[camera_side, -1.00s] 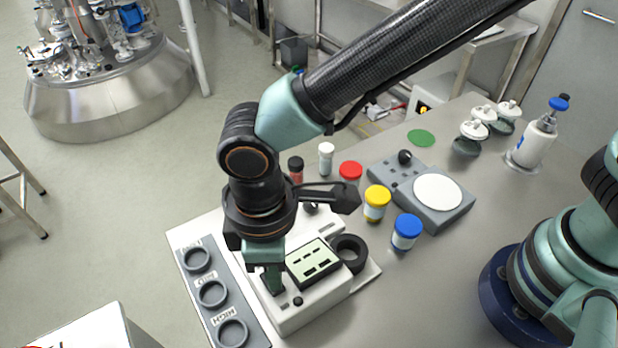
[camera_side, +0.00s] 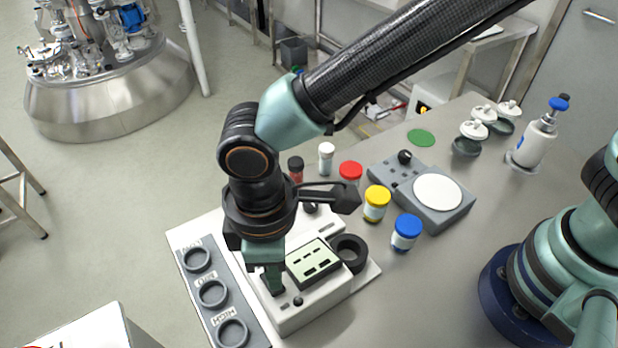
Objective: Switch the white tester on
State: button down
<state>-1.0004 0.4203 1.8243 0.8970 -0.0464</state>
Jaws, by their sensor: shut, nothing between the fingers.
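The white tester (camera_side: 322,311) stands near the table's front edge. Its pale green display (camera_side: 314,258) carries dark dash marks. A round dark well or ring (camera_side: 349,250) sits at its right, and a small black knob (camera_side: 298,301) is on its front panel. My gripper (camera_side: 273,286) is shut and empty, pointing down at the dark switch area left of the display. Its tips are at or just above that dark part; I cannot tell whether they touch. The gripper hides most of the switch, so its position cannot be read.
A grey rack (camera_side: 222,300) with three round holes, one labelled HIGH, lies left of the tester. Yellow-capped (camera_side: 376,203), blue-capped (camera_side: 406,232) and red-capped (camera_side: 350,172) jars stand behind and right. A grey scale (camera_side: 455,213) with a white plate is farther back. Table is clear right of the tester.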

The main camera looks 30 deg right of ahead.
jog(key=shift+f, duration=1)
dwell(0.8)
jog(key=shift+r, duration=3.5)
jog(key=w+d+r+m+t+y, duration=0.1)
jog(key=w+d+r+m, duration=0.25)
jog(key=d, duration=0.45)
jog(key=w+d+r+m+t, duration=0.15)
jog(key=w+d+r, duration=0.3)
jog(key=d, duration=0.45)
jog(key=s+d+r+m+t+h, duration=0.1)
jog(key=d+m, duration=0.6)
jog(key=d, duration=1.1)
jog(key=shift+s+d+r+t, duration=0.2)
jog(key=shift+s+t, duration=0.35)
jog(key=shift+t, duration=0.5)
